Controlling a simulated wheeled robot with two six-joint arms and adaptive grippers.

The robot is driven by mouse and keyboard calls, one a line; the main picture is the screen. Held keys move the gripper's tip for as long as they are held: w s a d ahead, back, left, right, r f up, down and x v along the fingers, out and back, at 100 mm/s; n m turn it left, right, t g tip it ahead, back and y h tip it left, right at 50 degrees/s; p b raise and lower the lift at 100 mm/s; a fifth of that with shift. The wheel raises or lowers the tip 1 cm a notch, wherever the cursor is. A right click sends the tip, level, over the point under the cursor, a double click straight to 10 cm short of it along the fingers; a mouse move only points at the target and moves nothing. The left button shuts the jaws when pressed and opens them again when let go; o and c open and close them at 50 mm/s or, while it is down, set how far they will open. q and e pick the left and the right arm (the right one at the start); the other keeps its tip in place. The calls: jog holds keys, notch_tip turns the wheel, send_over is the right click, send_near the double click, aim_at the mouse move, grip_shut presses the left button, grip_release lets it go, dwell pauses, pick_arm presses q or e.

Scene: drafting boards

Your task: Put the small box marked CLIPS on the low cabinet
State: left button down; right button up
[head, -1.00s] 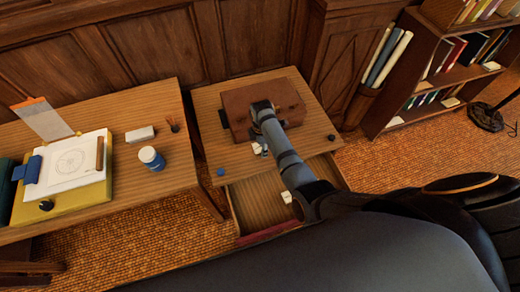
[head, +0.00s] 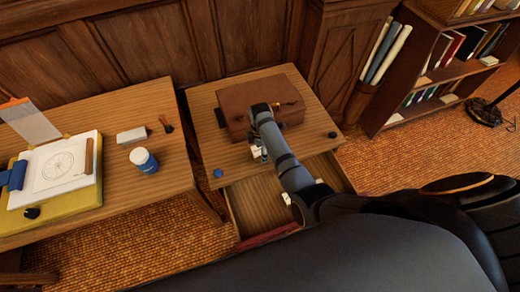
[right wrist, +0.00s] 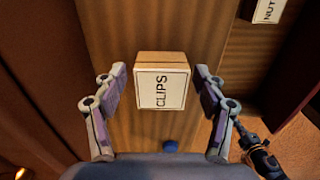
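The small box marked CLIPS (right wrist: 161,88) has a white labelled face and tan sides. In the right wrist view it stands between the fingers of my right gripper (right wrist: 160,82), with a narrow gap at each side, so the gripper looks open around it. The box appears to rest on the wooden top of the low cabinet (head: 205,110), between the brown case and the front edge. In the head view my right gripper (head: 259,150) is over the cabinet top, and the arm hides part of the spot. My left gripper is not in view.
A brown case (head: 238,98) covers much of the cabinet top. A blue ball (head: 218,173) and a dark knob (head: 332,135) lie near its edges. The drawer (head: 250,205) below is open. A box with a partly visible NUT label (right wrist: 266,8) is at the right wrist view's top.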

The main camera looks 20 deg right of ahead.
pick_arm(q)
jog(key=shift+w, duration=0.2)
pick_arm(e)
jog(key=shift+r, duration=0.35)
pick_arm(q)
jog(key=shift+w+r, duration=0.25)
pick_arm(e)
notch_tip(320, 180, up, 12)
jog(key=shift+f, duration=0.15)
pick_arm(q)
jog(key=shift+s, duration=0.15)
